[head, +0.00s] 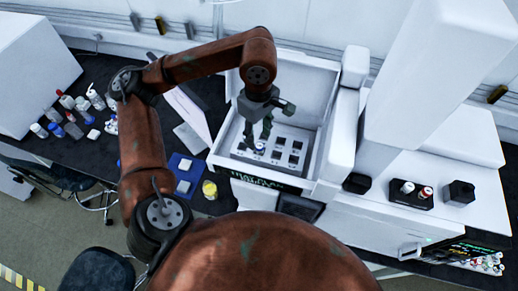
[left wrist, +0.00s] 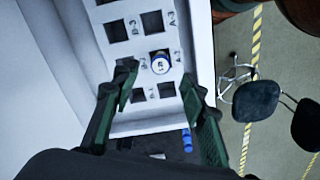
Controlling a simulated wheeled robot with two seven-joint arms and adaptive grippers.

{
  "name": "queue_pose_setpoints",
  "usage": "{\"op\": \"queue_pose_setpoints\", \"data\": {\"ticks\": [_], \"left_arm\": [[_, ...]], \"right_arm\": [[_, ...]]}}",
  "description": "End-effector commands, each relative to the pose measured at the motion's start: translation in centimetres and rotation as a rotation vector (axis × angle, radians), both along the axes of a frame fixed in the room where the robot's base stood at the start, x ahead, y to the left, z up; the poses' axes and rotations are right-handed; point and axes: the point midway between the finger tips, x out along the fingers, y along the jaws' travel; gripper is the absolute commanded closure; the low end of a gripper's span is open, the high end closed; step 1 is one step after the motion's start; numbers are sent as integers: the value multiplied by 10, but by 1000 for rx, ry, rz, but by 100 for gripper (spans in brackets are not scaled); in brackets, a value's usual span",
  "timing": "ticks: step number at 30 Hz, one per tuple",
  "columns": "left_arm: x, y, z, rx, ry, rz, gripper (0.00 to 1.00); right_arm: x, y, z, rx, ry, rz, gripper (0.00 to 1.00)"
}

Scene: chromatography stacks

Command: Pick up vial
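A small vial with a blue rim and a white, marked top (left wrist: 160,65) sits upright in a square slot of the white rack (left wrist: 140,50), whose slots carry letter-number labels. In the head view the vial (head: 260,149) shows low between the finger ends, inside the open white box (head: 222,150). My left gripper (head: 257,141) points down over the rack. In the left wrist view its green-black fingers (left wrist: 158,78) are spread wide, with the vial beyond and between the tips, not gripped. The vial's lower body is hidden in the slot. My right gripper is not seen.
The box walls stand close around the rack. A white instrument (head: 345,125) rises to the right, with a black holder of vials (head: 410,194) beyond. Several bottles (head: 75,115) stand at the left. A blue mat (head: 186,172) and a yellow-capped jar (head: 210,189) lie before the box.

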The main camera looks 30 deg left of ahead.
Motion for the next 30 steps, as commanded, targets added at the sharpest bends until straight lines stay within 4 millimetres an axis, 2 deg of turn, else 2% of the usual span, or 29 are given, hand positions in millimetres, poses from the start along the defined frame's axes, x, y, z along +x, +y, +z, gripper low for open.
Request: {"op": "queue_pose_setpoints", "data": {"ticks": [5, 9, 18, 30], "left_arm": [[-3, -3, -22, 0, 6, -2, 60], [-3, -3, -41, 1, 3, 0, 60], [-2, -2, -47, 0, 1, 0, 60], [-2, -2, -47, 0, 0, 0, 88]], "right_arm": [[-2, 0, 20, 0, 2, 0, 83], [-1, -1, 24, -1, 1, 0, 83], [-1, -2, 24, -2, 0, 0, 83], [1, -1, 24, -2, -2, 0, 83]]}}
